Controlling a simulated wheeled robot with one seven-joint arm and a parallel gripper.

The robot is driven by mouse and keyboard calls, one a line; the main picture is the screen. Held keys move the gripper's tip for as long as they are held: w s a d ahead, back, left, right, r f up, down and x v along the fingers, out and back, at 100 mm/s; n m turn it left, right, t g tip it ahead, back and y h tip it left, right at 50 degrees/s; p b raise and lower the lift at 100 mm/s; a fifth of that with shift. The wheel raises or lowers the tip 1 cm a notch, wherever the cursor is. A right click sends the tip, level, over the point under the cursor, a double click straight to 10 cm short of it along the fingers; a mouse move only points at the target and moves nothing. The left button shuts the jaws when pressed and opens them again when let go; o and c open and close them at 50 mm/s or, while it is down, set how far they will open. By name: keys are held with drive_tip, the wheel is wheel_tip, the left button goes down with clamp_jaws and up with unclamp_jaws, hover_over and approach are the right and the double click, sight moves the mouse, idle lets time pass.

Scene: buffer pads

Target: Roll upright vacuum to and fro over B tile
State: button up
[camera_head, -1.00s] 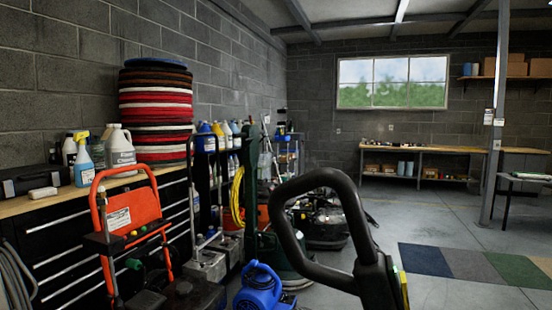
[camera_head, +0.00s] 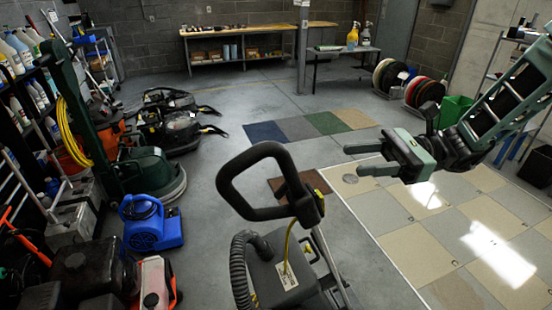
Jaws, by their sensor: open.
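The upright vacuum is most likely the machine in the near middle, with a black loop handle (camera_head: 223,180) and a grey body (camera_head: 280,272) with a ribbed black hose and a yellow cord. It stands upright; its foot is below the picture edge. My gripper (camera_head: 352,160) is open and empty, in the air right of the loop handle and apart from it, its two fingers pointing left. Pale tiles (camera_head: 405,250) in beige and grey cover the floor at right. No letter B can be read, so I cannot tell which tile it is.
Carpet squares (camera_head: 305,128) and a brown mat (camera_head: 286,186) lie on the open concrete. A blue blower (camera_head: 152,228) and a green floor machine (camera_head: 145,178) stand at left. A workbench (camera_head: 262,38) and a post (camera_head: 302,50) are at the back.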

sight(287, 167)
drive_tip(key=a+p, duration=0.1)
drive_tip(key=a, duration=0.3)
drive_tip(key=s+a+p, duration=0.1)
drive_tip(key=a, duration=0.4)
drive_tip(key=a+p, duration=0.1)
drive_tip(key=a, duration=0.4)
drive_tip(key=shift+s+a, duration=0.2)
drive_tip(key=shift+c, duration=0.4)
clamp_jaws()
